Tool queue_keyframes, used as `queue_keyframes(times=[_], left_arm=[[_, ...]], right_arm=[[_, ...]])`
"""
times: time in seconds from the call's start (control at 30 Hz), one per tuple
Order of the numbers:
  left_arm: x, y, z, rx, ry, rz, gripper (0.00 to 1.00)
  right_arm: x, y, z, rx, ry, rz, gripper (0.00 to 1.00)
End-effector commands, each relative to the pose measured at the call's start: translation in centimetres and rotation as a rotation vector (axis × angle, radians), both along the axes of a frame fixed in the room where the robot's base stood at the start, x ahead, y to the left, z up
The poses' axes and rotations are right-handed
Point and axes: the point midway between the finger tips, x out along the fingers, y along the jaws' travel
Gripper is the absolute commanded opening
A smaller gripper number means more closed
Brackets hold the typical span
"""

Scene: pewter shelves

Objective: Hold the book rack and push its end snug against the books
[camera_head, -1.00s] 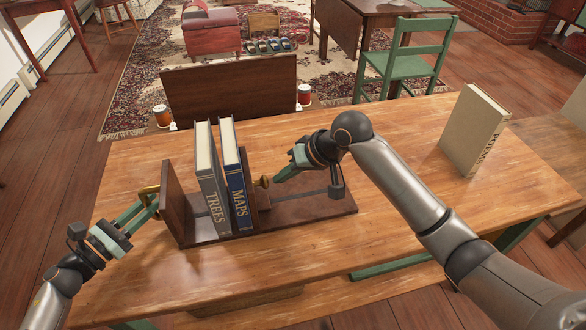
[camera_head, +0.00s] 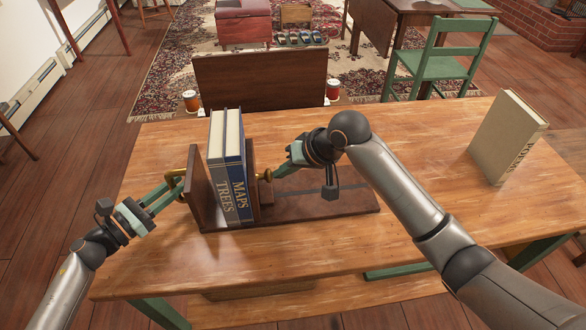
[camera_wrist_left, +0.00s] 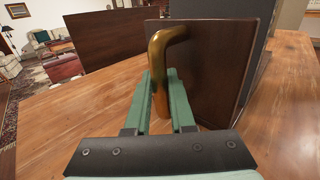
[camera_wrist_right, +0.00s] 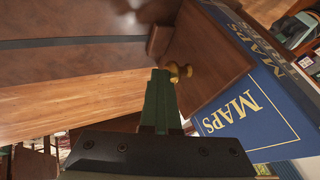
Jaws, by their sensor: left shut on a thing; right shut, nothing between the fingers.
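The dark wooden book rack (camera_head: 325,200) lies on the wooden table. The grey TREES book (camera_head: 216,182) and the blue MAPS book (camera_head: 237,180) stand upright, side by side, between its fixed left end (camera_head: 202,190) and its sliding end (camera_head: 252,178). My left gripper (camera_head: 178,188) is shut on the brass handle (camera_wrist_left: 160,75) of the left end. My right gripper (camera_head: 275,177) is shut and empty, its tips at the brass knob (camera_wrist_right: 178,70) of the sliding end. The sliding end looks close against MAPS; contact is hard to tell.
A beige book (camera_head: 505,138) stands alone at the right of the table. The table between rack and beige book is clear.

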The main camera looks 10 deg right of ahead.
Motion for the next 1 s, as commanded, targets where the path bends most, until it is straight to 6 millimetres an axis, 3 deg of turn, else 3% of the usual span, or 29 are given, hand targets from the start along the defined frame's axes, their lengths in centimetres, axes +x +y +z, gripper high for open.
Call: queue_keyframes(times=[0.27, 0.47, 0.7, 1.0], left_arm=[[-0.1, -0.2, -0.1, -0.002, 0.002, -0.004, 0.0], [-0.1, -0.2, -0.1, -0.002, 0.002, -0.004, 0.0], [-0.1, -0.2, -0.1, -0.001, 0.001, -0.003, 0.0], [-0.1, -0.2, -0.1, -0.001, 0.002, -0.003, 0.0]], right_arm=[[-0.1, -0.5, 0.0, 0.001, 0.002, 0.002, 0.0], [0.0, -4.1, -0.1, -0.002, 0.001, -0.003, 0.0], [-2.0, -6.6, 4.5, -0.001, -0.005, 0.001, 0.0], [-3.5, -8.6, 7.7, 0.0, -0.001, 0.0, 0.0]])
